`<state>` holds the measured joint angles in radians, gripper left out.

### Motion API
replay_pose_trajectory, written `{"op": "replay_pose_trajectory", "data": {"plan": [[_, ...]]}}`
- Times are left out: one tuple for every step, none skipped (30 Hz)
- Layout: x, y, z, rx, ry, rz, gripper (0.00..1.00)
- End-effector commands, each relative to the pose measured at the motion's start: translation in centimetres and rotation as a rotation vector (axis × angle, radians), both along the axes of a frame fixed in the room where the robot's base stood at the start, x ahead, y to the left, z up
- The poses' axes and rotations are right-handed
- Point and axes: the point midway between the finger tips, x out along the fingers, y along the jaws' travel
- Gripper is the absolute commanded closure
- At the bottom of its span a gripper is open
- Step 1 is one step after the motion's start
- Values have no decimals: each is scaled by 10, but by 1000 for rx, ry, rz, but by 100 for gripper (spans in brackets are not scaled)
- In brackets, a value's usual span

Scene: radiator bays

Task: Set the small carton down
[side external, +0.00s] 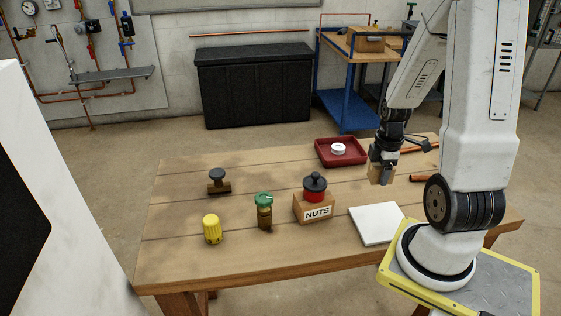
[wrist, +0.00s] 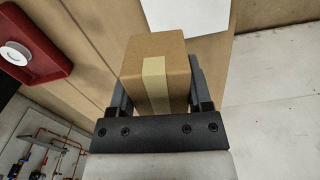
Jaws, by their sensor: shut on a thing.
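A small brown carton with a pale tape strip (wrist: 155,75) is between the two fingers of my gripper (wrist: 157,92) in the wrist view. The gripper is shut on it. In the side view my gripper (side external: 381,160) holds the carton (side external: 380,172) at the right part of the wooden table, near the red tray. It looks raised above the table, but the gap under it is hard to judge. My arm and gripper hide its upper part in the side view.
A red tray (side external: 322,153) with a white round part (side external: 338,149) lies left of the carton. A white flat panel (side external: 378,223) lies in front. A NUTS box (side external: 315,211), a green-topped valve (side external: 264,211), a yellow cap (side external: 212,229) and a dark-knobbed part (side external: 218,180) stand further left. Copper pipes (side external: 425,177) lie right.

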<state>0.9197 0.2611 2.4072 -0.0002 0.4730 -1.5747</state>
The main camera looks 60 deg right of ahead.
Motion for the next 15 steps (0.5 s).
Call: {"op": "replay_pose_trajectory", "data": {"plan": [[9,-4,0,0,0,6,97],[14,-7,-1,1,1,9,97],[22,-10,0,-1,-1,13,97],[28,-13,-1,-1,-1,16,97],[34,-16,-1,0,0,20,97],[43,-19,-1,0,0,24,97],[50,-22,-1,-1,-1,27,97],[57,-24,-2,0,0,31,97],[67,-27,-2,0,0,35,97],[74,-29,-3,0,0,38,97],[81,-31,-3,0,0,42,97],[91,-33,-4,0,1,46,97],[99,-35,-4,-1,-1,50,97],[106,-36,-5,0,0,53,97],[116,-38,-5,-1,1,57,97]]}}
